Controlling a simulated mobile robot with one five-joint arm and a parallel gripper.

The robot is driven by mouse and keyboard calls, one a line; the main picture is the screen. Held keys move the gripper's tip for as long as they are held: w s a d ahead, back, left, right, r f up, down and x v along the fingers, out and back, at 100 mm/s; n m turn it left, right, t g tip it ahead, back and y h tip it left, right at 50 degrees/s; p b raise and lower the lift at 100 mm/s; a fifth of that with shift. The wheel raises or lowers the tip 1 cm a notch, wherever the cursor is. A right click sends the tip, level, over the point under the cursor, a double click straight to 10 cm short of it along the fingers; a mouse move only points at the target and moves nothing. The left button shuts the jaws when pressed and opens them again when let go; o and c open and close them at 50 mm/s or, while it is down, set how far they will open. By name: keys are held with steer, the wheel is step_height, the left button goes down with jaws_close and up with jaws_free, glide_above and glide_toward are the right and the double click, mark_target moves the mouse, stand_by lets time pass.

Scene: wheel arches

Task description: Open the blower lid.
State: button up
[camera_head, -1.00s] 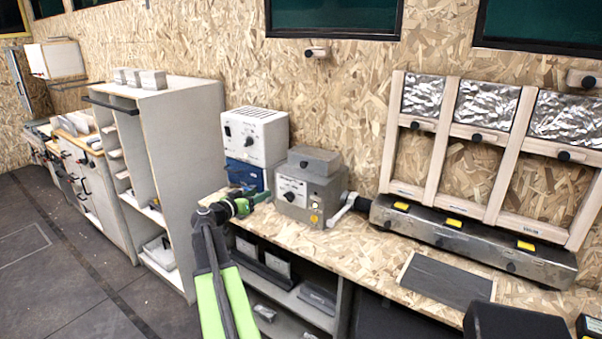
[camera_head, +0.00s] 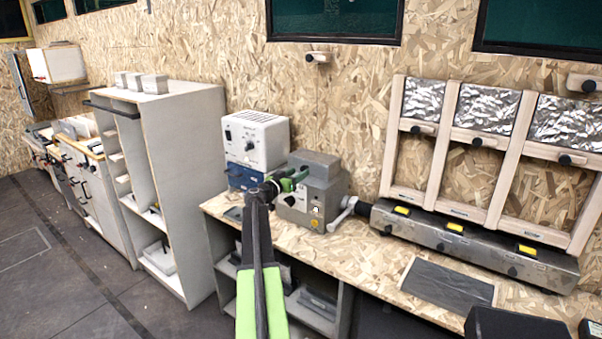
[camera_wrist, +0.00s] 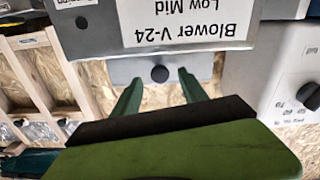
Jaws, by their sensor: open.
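The blower is a grey box (camera_head: 298,213) on the bench, with a darker grey block as its lid (camera_head: 315,162) on top. The lid looks shut. In the wrist view, which is upside down, the blower's label (camera_wrist: 190,22) reads "Blower V-24". A grey panel with a black knob (camera_wrist: 160,74), apparently the lid, lies beyond the label. My gripper (camera_head: 296,178) is in front of the blower's upper left part and hides some of its face. In the wrist view my gripper (camera_wrist: 160,78) is open, its green fingers on either side of the knob. Contact cannot be told.
A white unit with dials (camera_head: 256,138) on a blue box stands just left of the blower. A crank (camera_head: 345,210) sticks out right of it, beside a long metal housing (camera_head: 470,243). A tall shelf (camera_head: 185,180) stands left of the bench. A dark mat (camera_head: 448,284) lies on the bench.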

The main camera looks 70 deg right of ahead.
mark_target(312, 165)
steer(key=shift+x, duration=1.45)
jaws_close()
steer(key=shift+a, duration=0.1)
